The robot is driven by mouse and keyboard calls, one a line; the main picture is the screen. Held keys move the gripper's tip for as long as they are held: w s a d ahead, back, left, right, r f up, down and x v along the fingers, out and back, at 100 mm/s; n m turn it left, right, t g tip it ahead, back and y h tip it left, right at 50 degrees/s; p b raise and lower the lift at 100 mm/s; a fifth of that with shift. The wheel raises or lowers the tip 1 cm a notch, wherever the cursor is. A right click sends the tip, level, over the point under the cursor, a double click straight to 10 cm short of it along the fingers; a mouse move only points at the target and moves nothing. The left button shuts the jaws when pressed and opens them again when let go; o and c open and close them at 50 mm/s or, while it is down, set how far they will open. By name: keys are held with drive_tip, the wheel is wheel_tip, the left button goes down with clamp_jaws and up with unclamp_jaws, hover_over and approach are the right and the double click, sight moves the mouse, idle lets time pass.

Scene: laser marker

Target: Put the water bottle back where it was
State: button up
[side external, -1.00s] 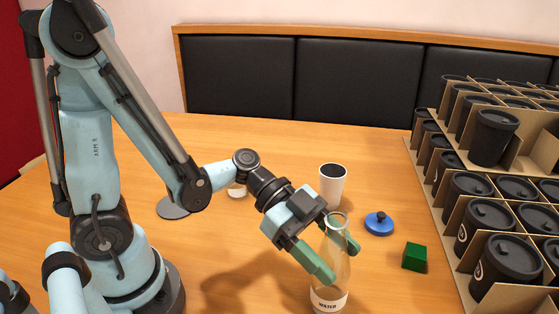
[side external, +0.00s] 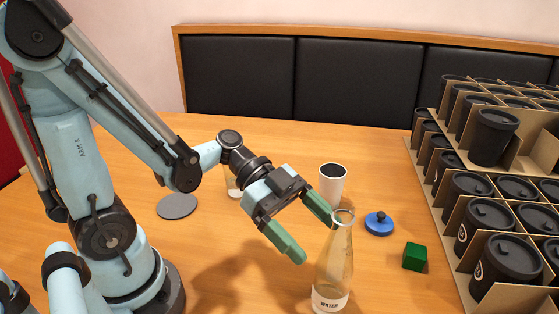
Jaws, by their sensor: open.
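The water bottle (side external: 333,270) is clear glass with a white label reading WATER. It stands upright on the wooden table (side external: 225,245) at the lower middle of the side external view. My gripper (side external: 310,232) has green fingers. It is open and empty, up and to the left of the bottle. One fingertip overlaps the bottle's neck in the picture; I cannot tell whether it touches. A flat grey disc (side external: 177,206) lies bare on the table at the left, beside my arm.
A white cup (side external: 332,182) stands behind the bottle. A blue lid-like piece with a knob (side external: 379,223) and a green cube (side external: 414,257) lie to its right. A clear glass (side external: 234,182) is partly hidden behind my arm. Cardboard racks of black cups (side external: 445,215) fill the right side.

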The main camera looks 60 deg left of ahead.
drive_tip(key=w+a+n+t+y, duration=0.2)
drive_tip(key=a+n+t+y, duration=0.2)
drive_tip(key=a+n+y, duration=0.9)
drive_tip(key=shift+w+a+r+n, duration=0.3)
drive_tip(key=shift+a+n, duration=0.05)
drive_tip(key=shift+n, duration=0.85)
